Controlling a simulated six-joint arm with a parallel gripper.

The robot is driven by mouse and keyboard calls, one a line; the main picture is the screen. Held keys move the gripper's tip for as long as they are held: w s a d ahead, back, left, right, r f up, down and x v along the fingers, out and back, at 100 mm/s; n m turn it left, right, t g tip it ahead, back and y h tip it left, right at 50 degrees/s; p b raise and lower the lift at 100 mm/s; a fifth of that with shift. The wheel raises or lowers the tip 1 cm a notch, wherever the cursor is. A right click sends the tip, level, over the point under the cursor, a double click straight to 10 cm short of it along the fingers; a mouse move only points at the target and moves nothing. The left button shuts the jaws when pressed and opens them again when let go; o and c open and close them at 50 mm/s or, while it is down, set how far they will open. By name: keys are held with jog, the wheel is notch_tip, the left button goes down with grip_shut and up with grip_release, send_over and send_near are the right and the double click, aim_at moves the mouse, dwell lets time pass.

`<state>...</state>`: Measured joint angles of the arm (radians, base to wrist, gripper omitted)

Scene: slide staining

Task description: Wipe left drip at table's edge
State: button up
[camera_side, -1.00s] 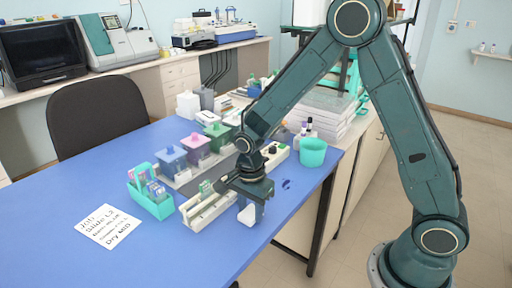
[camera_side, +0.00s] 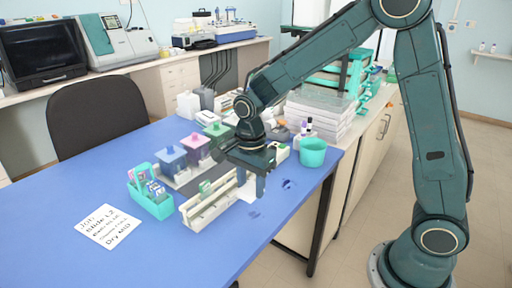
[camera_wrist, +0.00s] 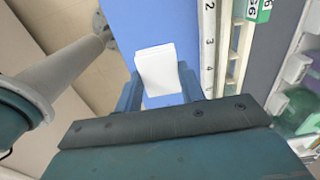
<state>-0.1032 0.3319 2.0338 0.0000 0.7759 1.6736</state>
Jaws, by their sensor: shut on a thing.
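My gripper (camera_side: 254,190) is shut on a white wipe pad (camera_wrist: 158,70), which hangs between the fingers. The gripper is raised above the blue table (camera_side: 100,262) near its right edge. The left drip (camera_side: 254,214) is a faint, small dark-blue mark on the table just below the gripper, apart from the pad. A second, darker drip (camera_side: 288,184) lies to the right, nearer the teal cup. No drip can be made out in the wrist view.
A cream slide rack (camera_side: 208,208) stands just left of the gripper, with lidded staining jars (camera_side: 172,160) behind it. A teal cup (camera_side: 313,152) stands at the right edge. A teal slide holder (camera_side: 152,200) and a written card (camera_side: 108,227) lie left.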

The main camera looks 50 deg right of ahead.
aim_at(251, 217)
jog(key=shift+f, duration=0.15)
dwell(0.4)
jog(key=shift+f, duration=3.35)
jog(key=shift+d+f, duration=0.5)
jog(key=shift+c, duration=0.4)
jog(key=shift+d+f, duration=0.2)
jog(key=shift+d, duration=0.85)
jog(key=shift+d+r, duration=0.1)
jog(key=shift+d, duration=0.35)
jog(key=shift+a, duration=1.85)
jog(key=shift+a+r, duration=0.15)
jog(key=shift+r, duration=3.85)
